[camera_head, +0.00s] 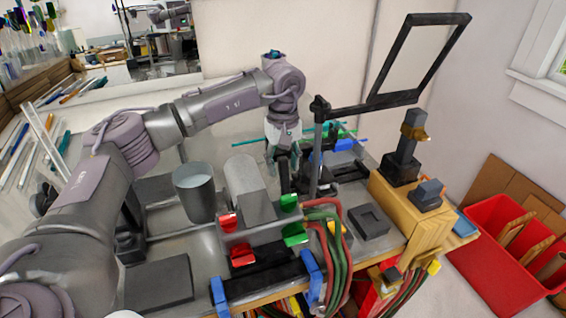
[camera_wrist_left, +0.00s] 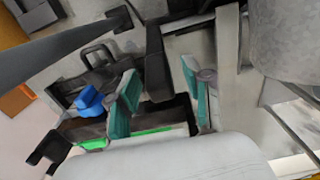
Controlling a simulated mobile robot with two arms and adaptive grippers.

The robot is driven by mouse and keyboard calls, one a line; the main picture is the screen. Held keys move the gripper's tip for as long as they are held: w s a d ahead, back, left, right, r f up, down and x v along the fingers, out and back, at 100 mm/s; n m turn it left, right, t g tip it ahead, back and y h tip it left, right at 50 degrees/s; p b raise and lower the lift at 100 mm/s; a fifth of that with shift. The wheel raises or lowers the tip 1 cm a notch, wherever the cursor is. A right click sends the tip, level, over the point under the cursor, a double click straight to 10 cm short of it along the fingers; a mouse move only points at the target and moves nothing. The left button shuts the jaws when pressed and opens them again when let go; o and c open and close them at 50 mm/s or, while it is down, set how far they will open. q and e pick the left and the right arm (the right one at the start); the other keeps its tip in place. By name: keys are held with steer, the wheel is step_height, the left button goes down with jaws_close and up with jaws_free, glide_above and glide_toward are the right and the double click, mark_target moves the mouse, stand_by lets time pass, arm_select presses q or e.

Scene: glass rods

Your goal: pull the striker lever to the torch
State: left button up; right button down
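My left gripper (camera_head: 283,160) points down behind the torch. In the left wrist view its teal-padded fingers (camera_wrist_left: 160,100) stand apart, with a dark upright bar (camera_wrist_left: 157,65) seen between them. I cannot tell whether they touch it. The torch (camera_head: 248,192) is a grey cylinder on the bench, with red knobs (camera_head: 242,255) and green knobs (camera_head: 294,233) at its front. I cannot clearly tell which part is the striker lever. A black post with a brass-coloured head (camera_head: 408,140) stands on the wooden block at right. My right gripper is not visible.
A framed clear shield (camera_head: 422,60) reaches over the bench on a black arm. A grey cup (camera_head: 196,192) stands left of the torch. Red and green hoses (camera_head: 328,240) hang at the front. Green rods and a blue part (camera_head: 340,144) lie close to the gripper.

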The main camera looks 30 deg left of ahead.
arm_select(q)
steer(key=c, duration=0.6)
steer(key=shift+o, duration=0.2)
steer(key=shift+d, duration=0.1)
steer(key=shift+s+d+r, duration=0.15)
steer(key=shift+s+d, duration=0.75)
steer(key=shift+d, duration=0.05)
